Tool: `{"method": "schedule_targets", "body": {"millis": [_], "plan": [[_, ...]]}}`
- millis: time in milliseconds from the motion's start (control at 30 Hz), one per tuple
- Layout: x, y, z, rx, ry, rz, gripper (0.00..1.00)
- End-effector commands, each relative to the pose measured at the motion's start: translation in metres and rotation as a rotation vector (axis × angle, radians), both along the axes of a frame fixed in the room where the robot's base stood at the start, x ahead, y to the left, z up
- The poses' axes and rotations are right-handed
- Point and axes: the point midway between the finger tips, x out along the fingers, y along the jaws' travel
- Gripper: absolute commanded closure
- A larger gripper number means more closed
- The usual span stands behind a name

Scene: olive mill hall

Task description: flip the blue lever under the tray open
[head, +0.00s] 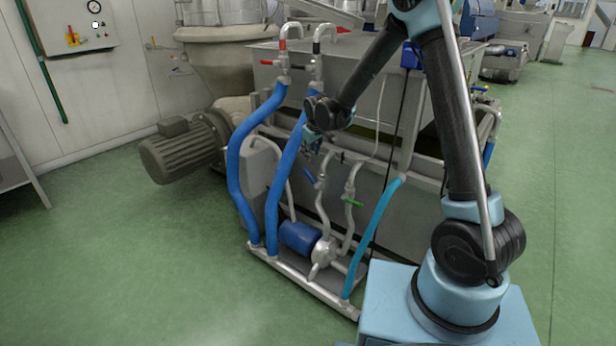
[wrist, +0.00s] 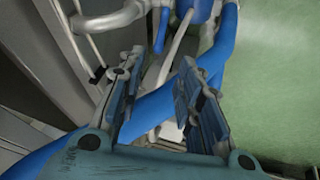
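The blue lever (head: 309,175) sits on a thin bent metal pipe below the grey tank, slanting down to the right in the head view. My gripper (head: 311,146) is just above it, beside the tall blue hoses, and looks apart from the lever. In the wrist view my gripper (wrist: 157,82) is open, its two fingers spread with nothing held. A blue hose (wrist: 150,112) crosses behind the fingers. A narrow blue piece (wrist: 161,30) shows beyond them; I cannot tell whether it is the lever. I cannot clearly make out the tray.
A green lever (head: 354,203) is on the neighbouring pipe. Red (head: 266,62) and black (head: 325,40) levers are higher up. Blue hoses (head: 237,170) stand left of my gripper, and a light blue hose (head: 377,225) stands right. A blue motor (head: 300,237) lies below. The green floor at left is clear.

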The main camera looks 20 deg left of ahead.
Motion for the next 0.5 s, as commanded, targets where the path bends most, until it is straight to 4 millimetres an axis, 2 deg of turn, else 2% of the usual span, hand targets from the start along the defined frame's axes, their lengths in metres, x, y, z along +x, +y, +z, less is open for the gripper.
{"method": "schedule_targets", "body": {"millis": [167, 500], "plan": [[0.004, 0.004, -0.01, 0.0, -0.001, 0.003, 0.68], [0.02, 0.012, -0.049, 0.0, -0.001, 0.002, 0.68]]}}
